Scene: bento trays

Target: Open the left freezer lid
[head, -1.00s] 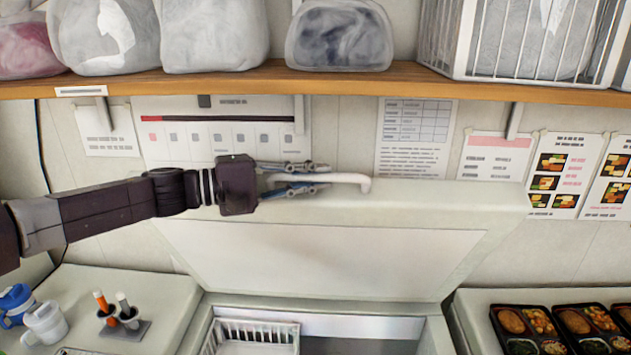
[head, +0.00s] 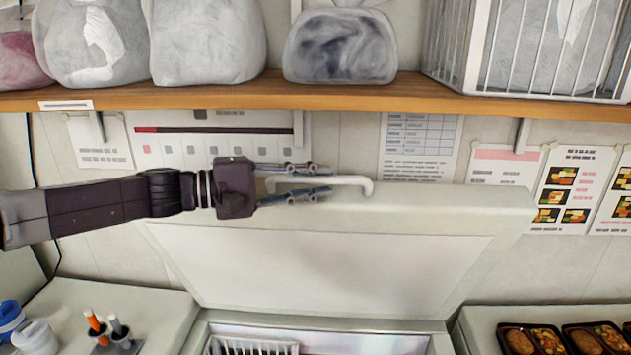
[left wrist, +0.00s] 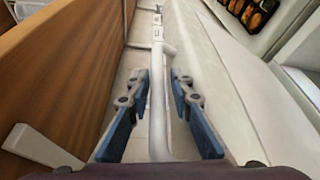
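The freezer lid (head: 330,265) is raised steeply, with its pale inner panel facing me in the head view. Its white bar handle (head: 369,190) is at the top edge. My left gripper (head: 322,180) is at the handle, with its fingers around the bar. In the left wrist view the handle (left wrist: 159,125) runs between the two blue finger pads of the left gripper (left wrist: 159,80), with a gap visible on each side. Below the lid the freezer opening (head: 385,343) shows, with a white basket (head: 250,347) inside. My right gripper is out of view.
A wooden shelf (head: 340,96) with bags and a wire crate (head: 545,50) runs just above the lid and left gripper. Filled bento trays (head: 535,340) sit on the right.

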